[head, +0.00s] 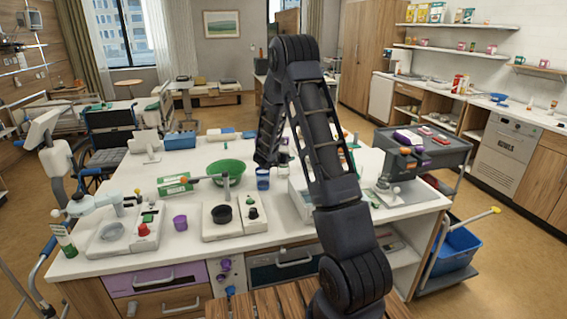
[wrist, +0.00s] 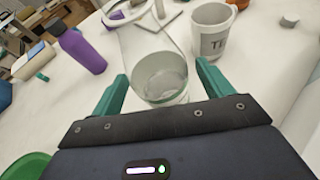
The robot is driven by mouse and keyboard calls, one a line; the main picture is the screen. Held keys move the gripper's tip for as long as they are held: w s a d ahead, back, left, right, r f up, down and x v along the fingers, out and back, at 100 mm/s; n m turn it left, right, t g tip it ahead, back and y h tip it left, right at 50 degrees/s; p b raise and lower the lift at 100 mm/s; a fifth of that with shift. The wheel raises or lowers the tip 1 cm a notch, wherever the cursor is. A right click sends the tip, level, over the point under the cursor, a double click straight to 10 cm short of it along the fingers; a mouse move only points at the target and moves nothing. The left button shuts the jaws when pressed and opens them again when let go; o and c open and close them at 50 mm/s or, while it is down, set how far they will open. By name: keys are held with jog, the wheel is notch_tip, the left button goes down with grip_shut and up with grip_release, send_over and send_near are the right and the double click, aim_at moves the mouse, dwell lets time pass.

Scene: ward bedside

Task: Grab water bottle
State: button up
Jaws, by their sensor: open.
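A purple bottle (wrist: 82,50) with a dark cap stands upright on the white worktop, at the upper left of the wrist view. A clear, see-through vessel (wrist: 160,80) with a round opening or base shows between the green fingers of my gripper (wrist: 160,76). I cannot tell whether it is a bottle or a glass. My gripper is open, and the fingers appear apart from the vessel's sides. In the head view my arm hides most of the gripper and what is by it.
A white mug with dark lettering (wrist: 212,32) stands just beyond the right finger.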

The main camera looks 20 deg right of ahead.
jog(key=x, duration=0.2)
jog(key=shift+w+d+f, duration=0.15)
jog(key=shift+w+d, duration=0.05)
jog(key=shift+w, duration=0.05)
jog(key=c, duration=1.2)
jog(key=shift+c, duration=0.2)
jog(key=shift+r, duration=0.25)
